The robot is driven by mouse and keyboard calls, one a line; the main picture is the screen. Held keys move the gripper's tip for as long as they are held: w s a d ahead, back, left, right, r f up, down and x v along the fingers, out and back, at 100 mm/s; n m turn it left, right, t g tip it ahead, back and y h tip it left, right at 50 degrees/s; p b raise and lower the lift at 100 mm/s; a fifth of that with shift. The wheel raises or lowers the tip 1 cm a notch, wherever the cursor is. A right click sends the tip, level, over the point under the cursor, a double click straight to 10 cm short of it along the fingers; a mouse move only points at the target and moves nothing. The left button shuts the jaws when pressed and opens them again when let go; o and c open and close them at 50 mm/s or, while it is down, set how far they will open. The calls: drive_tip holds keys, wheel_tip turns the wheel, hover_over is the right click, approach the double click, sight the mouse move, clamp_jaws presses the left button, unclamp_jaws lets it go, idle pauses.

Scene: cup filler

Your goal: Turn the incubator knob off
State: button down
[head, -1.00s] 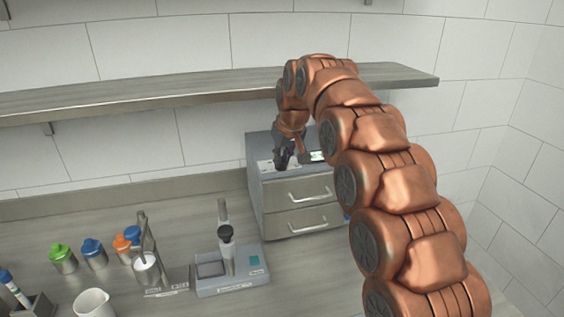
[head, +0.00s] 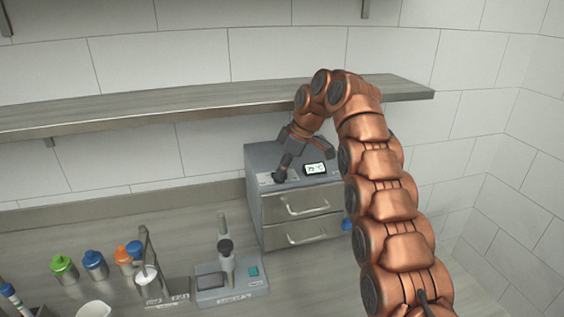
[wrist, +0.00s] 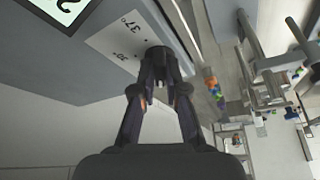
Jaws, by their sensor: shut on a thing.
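The incubator (head: 256,205) is a grey box with two drawers and a lit display (head: 315,169) on its top front, under the shelf. A dark round knob (wrist: 158,52) is on its panel beside a white label (wrist: 118,42) with a 37° mark and a second, less clear mark. My gripper (wrist: 158,78) is shut on the knob, with a finger on each side. In the head view my gripper (head: 282,172) reaches down at a slant to the panel left of the display. The fingers largely cover the knob there, and I cannot read its setting.
A metal shelf (head: 200,103) runs along the wall just above and behind my wrist. A small grey device with a post (head: 228,285) stands left of the incubator. Coloured-lid bottles (head: 95,265) and a stand holding a cup (head: 148,278) are further left.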

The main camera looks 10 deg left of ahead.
drive_tip(key=n+p, duration=0.1)
drive_tip(key=p, duration=0.1)
drive_tip(key=n+p, duration=0.1)
drive_tip(key=p, duration=0.1)
drive_tip(key=shift+w+r+g, duration=0.1)
drive_tip(key=shift+r+g, duration=0.15)
drive_tip(key=shift+g, duration=0.15)
drive_tip(key=n+p, duration=0.1)
drive_tip(key=p, duration=0.1)
drive_tip(key=shift+w+n+p, duration=0.1)
drive_tip(key=shift+n+p, duration=0.3)
drive_tip(key=shift+f+g, duration=0.2)
drive_tip(key=shift+g, duration=0.1)
drive_tip(key=c, duration=1.2)
unclamp_jaws()
drive_tip(key=shift+f, duration=0.2)
